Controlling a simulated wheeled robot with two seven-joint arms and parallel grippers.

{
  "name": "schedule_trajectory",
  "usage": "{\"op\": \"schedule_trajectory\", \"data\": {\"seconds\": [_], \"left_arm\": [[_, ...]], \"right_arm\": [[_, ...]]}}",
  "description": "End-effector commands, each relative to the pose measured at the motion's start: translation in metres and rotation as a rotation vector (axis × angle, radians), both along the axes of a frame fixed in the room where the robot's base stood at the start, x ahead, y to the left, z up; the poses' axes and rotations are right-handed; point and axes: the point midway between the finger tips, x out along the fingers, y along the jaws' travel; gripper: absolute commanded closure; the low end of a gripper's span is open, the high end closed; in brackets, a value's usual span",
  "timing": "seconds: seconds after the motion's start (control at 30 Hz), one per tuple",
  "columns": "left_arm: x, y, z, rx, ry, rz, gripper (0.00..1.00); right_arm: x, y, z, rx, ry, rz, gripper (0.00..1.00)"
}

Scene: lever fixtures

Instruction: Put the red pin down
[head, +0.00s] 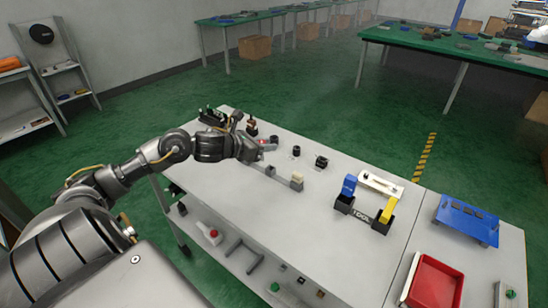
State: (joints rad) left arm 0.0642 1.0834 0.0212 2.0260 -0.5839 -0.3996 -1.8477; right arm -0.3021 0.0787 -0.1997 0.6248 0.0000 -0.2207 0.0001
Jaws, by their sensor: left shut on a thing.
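My left gripper (258,148) reaches in from the left over the white table. A low grey fixture (296,182) with a pale block lies just below and right of the gripper. My right gripper is not in view.
Two small black fixtures (321,162) stand right of the gripper. Farther right are a black tool holder (363,219) with blue and yellow parts, a white piece (382,184), a blue rack (466,219) and a red tray (433,284). The table's front middle is clear.

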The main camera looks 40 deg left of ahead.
Motion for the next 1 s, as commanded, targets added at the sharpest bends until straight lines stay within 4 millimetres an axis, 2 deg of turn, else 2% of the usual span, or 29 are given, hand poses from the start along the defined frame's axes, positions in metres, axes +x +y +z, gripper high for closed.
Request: {"op": "schedule_trajectory", "data": {"seconds": [0.1,0.3,0.57,0.8,1.0], "left_arm": [[0.02,0.002,-0.022,-0.008,0.001,0.003,1.0],[0.039,0.005,-0.047,-0.003,0.0,0.002,1.0],[0.045,0.006,-0.055,-0.002,-0.001,0.002,1.0],[0.047,0.006,-0.084,-0.003,0.002,0.002,1.0],[0.048,0.006,-0.09,0.002,0.0,0.001,1.0]], "right_arm": [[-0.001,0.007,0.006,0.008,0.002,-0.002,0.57],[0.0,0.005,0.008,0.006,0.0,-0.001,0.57],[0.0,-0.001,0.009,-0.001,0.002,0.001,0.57],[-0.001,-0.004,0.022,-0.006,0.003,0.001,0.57],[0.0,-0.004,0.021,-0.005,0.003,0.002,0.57]]}}
